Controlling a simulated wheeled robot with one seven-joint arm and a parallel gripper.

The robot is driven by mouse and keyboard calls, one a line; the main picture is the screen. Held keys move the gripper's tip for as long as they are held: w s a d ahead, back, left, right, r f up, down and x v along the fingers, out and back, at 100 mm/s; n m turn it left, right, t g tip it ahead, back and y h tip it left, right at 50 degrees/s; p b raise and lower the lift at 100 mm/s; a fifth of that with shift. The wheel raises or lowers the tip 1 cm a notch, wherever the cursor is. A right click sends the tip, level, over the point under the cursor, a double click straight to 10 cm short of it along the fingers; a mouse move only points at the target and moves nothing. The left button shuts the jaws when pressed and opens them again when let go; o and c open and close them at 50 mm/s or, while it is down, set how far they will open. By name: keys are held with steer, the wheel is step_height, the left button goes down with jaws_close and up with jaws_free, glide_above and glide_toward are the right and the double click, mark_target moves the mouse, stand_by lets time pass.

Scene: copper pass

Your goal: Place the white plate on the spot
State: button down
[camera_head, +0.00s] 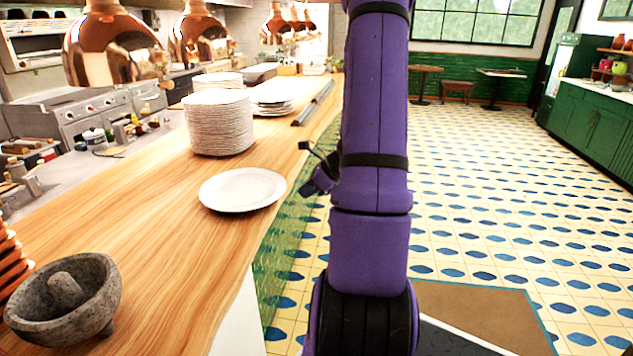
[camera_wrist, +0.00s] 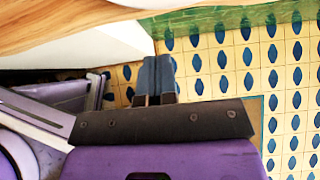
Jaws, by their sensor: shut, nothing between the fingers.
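A single white plate (camera_head: 242,190) lies flat on the wooden counter (camera_head: 150,235), close to the counter's right edge. It does not show clearly in the wrist view. My gripper (camera_wrist: 157,75) is shut and empty, with its two dark fingers side by side. In the head view only a small dark part of my arm's end shows beside the purple arm, to the right of the plate and apart from it. I cannot make out a marked spot in either view.
A tall stack of white plates (camera_head: 219,122) stands behind the single plate, with lower stacks (camera_head: 272,105) farther back. A stone mortar (camera_head: 66,303) stands at the near left. Copper lamps (camera_head: 112,48) hang above the counter. Tiled floor (camera_head: 500,190) is open to the right.

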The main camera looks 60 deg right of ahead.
steer(key=shift+w+a+f, duration=0.25)
steer(key=shift+w+a, duration=0.1)
steer(key=shift+w, duration=0.5)
steer(key=shift+w+a+f, duration=0.25)
steer(key=shift+w+a, duration=0.1)
steer(key=shift+w, duration=0.55)
steer(key=shift+w+a+f, duration=0.25)
steer(key=shift+w+a, duration=0.1)
steer(key=shift+w, duration=0.5)
steer(key=shift+w, duration=0.1)
steer(key=w+a, duration=0.3)
steer(key=w, duration=0.5)
steer(key=w+a, duration=0.4)
steer(key=w, duration=0.5)
steer(key=w+a, duration=0.4)
steer(key=w, duration=0.5)
steer(key=shift+w, duration=0.15)
steer(key=shift+d, duration=0.1)
